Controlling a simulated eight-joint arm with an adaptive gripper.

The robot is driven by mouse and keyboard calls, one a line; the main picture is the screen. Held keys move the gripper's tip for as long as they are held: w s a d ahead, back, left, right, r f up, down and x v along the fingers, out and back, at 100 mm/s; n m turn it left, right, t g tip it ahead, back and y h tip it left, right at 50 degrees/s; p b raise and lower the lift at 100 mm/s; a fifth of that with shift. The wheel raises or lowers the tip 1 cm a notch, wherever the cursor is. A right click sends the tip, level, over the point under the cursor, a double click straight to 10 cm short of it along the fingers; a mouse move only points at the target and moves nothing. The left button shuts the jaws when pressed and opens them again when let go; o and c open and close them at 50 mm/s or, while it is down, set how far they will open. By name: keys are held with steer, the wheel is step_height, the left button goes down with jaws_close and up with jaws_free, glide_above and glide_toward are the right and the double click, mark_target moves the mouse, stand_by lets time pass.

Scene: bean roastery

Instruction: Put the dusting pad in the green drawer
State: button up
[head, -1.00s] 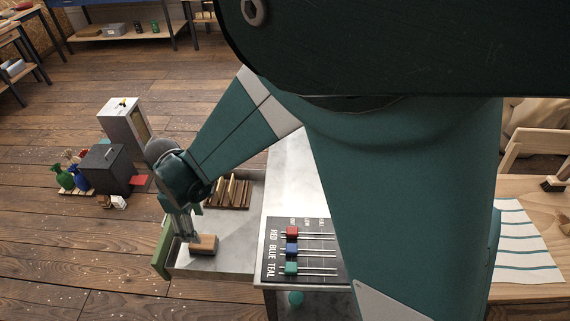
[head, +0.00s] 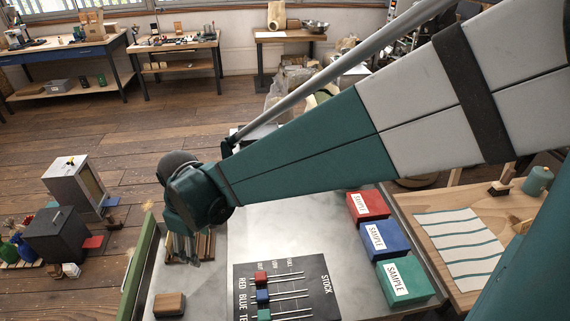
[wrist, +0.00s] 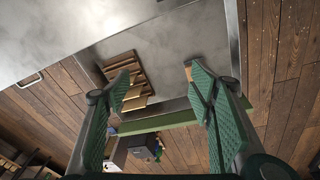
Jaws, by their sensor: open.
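The dusting pad, a small brown block (head: 169,303), lies on the grey floor of the open drawer, near the green front (head: 138,268). My gripper (head: 183,262) is open and empty, above the drawer and apart from the pad. In the wrist view, the spread fingers (wrist: 163,80) frame the drawer, with its green front (wrist: 155,122) below. A small brown part of the pad (wrist: 188,72) shows beside the right finger, which hides the rest.
A slatted wooden rack (wrist: 125,80) also lies in the drawer. On the grey worktop are a slider board (head: 285,290) and red (head: 368,206), blue (head: 380,240) and green (head: 405,281) sample boxes. A dark box (head: 57,236) stands on the floor to the left.

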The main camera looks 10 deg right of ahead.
steer(key=s+d+r+m+t, duration=0.1)
steer(key=d+r+m, duration=0.25)
steer(key=d, duration=0.65)
steer(key=s+d+r+m+t, duration=0.2)
steer(key=d+r+m, duration=0.15)
steer(key=d, duration=0.65)
steer(key=s+d+r+m+t, duration=0.15)
steer(key=d+r, duration=0.35)
steer(key=d, duration=0.5)
steer(key=s+d+m+t+h, duration=0.1)
steer(key=s+d+m, duration=0.4)
steer(key=d, duration=0.4)
steer(key=shift+r, duration=0.15)
steer(key=shift+s, duration=0.1)
